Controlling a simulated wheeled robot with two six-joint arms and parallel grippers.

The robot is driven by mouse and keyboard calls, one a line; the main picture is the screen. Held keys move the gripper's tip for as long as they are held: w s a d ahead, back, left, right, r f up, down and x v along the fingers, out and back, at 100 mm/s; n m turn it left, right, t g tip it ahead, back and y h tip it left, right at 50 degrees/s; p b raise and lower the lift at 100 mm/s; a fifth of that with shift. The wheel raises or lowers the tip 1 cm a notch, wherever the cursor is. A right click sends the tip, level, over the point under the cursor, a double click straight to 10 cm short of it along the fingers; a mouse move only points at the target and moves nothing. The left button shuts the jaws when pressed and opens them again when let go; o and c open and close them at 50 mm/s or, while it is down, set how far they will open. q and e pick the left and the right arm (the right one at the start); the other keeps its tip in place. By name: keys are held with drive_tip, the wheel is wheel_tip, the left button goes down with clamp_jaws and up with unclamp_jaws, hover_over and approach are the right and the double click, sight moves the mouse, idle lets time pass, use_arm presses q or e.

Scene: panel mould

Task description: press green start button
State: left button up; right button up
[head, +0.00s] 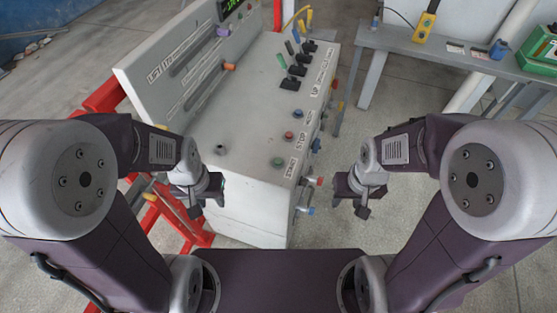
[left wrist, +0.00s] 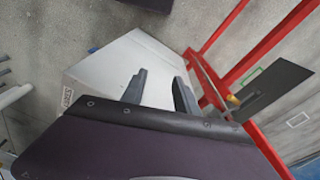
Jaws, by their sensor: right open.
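The green button (head: 278,161) is a small round cap on the near end of the grey control panel's top (head: 250,110), beside a label that seems to read START. My left gripper (head: 212,196) is at the panel's near left edge, to the left of and nearer than the button, and not touching it. In the left wrist view its two dark fingers (left wrist: 160,80) are apart with nothing between them, above the pale panel body (left wrist: 125,60). My right gripper (head: 360,200) is open and empty, to the right of the panel.
A red button (head: 288,135) and a blue one (head: 298,113) sit beyond the green button. A dark knob (head: 221,149) is to its left. Black switches (head: 295,75) stand farther back. Red frame bars (head: 182,221) run along the left. A grey bench (head: 440,50) is at the back right.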

use_arm(q)
clamp_jaws()
idle(1.6)
